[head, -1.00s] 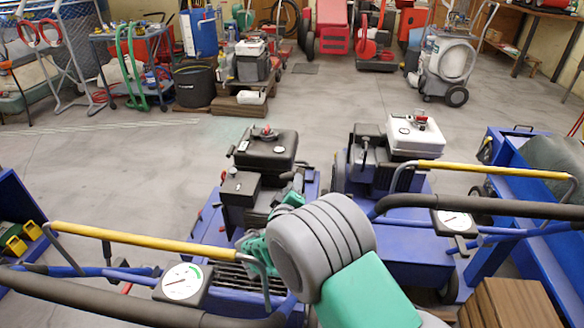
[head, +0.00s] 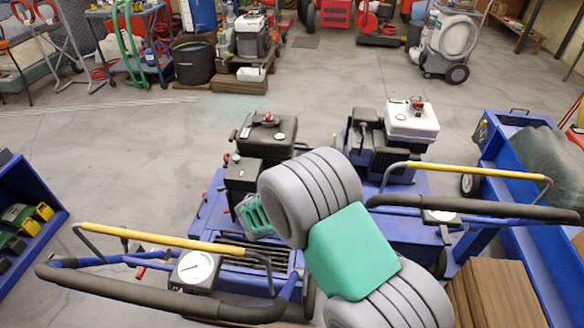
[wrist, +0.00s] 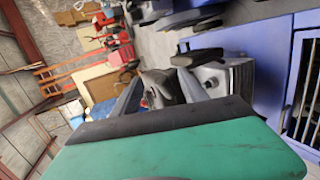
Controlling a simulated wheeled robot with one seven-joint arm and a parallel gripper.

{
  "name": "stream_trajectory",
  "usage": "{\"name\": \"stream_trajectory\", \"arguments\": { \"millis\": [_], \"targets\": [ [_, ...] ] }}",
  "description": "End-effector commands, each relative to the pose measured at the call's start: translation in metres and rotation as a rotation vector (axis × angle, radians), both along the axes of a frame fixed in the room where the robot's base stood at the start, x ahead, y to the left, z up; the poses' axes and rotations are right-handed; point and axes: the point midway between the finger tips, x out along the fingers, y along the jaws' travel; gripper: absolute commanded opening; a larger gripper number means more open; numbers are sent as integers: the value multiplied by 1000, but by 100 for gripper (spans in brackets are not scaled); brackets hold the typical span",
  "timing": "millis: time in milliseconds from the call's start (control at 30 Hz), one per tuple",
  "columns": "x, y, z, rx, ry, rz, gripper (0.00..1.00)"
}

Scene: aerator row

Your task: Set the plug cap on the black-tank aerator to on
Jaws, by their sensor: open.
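The black-tank aerator (head: 205,225) is the left of two blue machines in the head view. Its black fuel tank (head: 265,146) has a red-topped fitting on top. I cannot make out the plug cap or its setting; my arm covers part of the engine. My gripper (head: 252,216) shows as a teal part over the machine's right side, partly behind my grey wrist. In the wrist view my gripper (wrist: 160,88) has its two dark fingers apart, with nothing visible held between them. Beyond them are blurred grey and black machine parts.
A white-tank aerator (head: 410,122) stands close on the right. The left machine's yellow handle bar (head: 170,235) and gauge (head: 195,268) are in front. A blue shelf unit (head: 25,215) stands left, a wooden box (head: 497,295) right. Floor behind the machines is clear.

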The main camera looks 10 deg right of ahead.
Motion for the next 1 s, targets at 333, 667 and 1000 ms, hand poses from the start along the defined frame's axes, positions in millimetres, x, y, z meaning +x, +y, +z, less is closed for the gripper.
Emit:
{"name": "stream_trajectory", "arguments": {
  "millis": [333,667,1000],
  "targets": [
    [76,6,4,717,524,-12,52],
    [88,-30,32,713,759,359,52],
    [100,-12,-17,708,769,373,52]
  ]
}}
